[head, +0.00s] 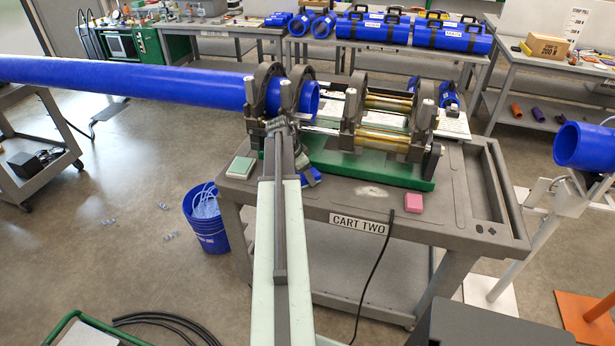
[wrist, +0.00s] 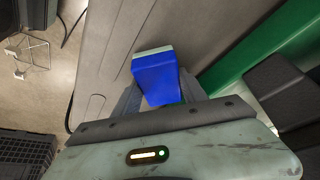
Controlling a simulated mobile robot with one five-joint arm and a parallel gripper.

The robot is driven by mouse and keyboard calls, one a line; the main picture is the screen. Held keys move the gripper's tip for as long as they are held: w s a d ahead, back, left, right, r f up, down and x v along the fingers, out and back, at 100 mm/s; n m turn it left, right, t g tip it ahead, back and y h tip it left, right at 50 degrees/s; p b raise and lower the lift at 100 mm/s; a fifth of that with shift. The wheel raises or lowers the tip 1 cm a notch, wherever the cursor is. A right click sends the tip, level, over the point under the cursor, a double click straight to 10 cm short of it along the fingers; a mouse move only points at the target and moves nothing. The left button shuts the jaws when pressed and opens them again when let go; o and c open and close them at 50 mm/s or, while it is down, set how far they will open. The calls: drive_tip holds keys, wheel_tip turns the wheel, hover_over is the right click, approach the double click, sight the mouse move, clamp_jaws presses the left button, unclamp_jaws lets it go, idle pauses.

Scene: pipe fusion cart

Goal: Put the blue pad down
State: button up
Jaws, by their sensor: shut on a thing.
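The blue pad (wrist: 157,82) has a pale green-white layer at its far end. It sits between the fingers of my gripper (wrist: 160,92) in the wrist view, and my gripper is shut on it. In the head view the blue pad (head: 311,178) shows beside the end of my arm, over the front edge of the cart top, in front of the green base of the fusion machine. My arm hides part of it. I cannot tell whether the pad touches the cart top (head: 345,199).
A green-and-white pad (head: 240,167) lies on the cart's left corner, and a pink pad (head: 414,203) lies to the right. The fusion machine (head: 390,125) clamps a long blue pipe (head: 140,80). The cart top between my gripper and the pink pad is mostly clear. A black cable (head: 376,270) hangs over the front.

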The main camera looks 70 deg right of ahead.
drive_tip(key=o, duration=1.2)
drive_tip(key=shift+f, duration=0.15)
drive_tip(key=shift+r+p, duration=0.45)
drive_tip(key=p+v, duration=1)
drive_tip(key=v, duration=0.1)
drive_tip(key=shift+w+a+r, duration=0.1)
drive_tip(key=shift+r, duration=0.05)
